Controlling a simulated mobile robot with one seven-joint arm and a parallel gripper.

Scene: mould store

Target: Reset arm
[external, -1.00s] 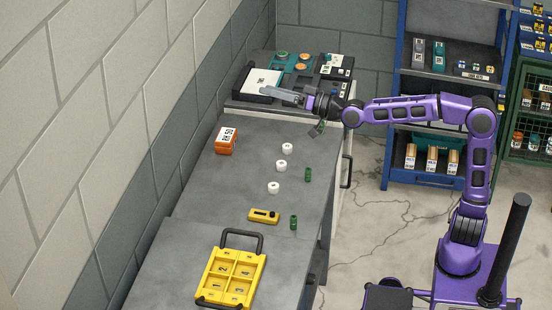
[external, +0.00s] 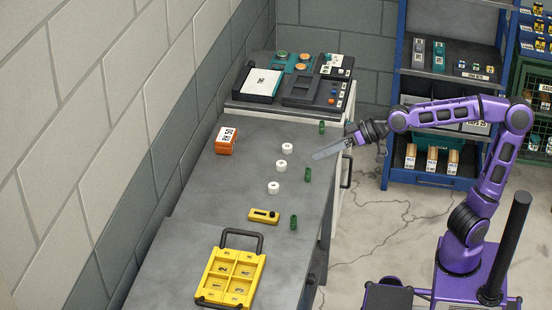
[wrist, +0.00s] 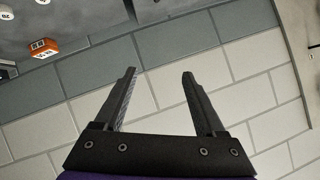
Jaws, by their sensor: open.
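My gripper (external: 328,151) is above the right edge of the grey bench in the external view, with my purple arm reaching in from the right. In the wrist view my gripper (wrist: 158,72) has its two dark fingers spread apart with nothing between them. Behind the fingers there are wall blocks.
On the bench (external: 235,178) are an orange box (external: 226,146), several white rings (external: 281,166), several green cylinders (external: 308,175), a yellow device (external: 263,216) and a yellow divided tray (external: 264,268). A dark fixture panel (external: 302,90) stands at the back. A blue shelf (external: 400,60) is at right.

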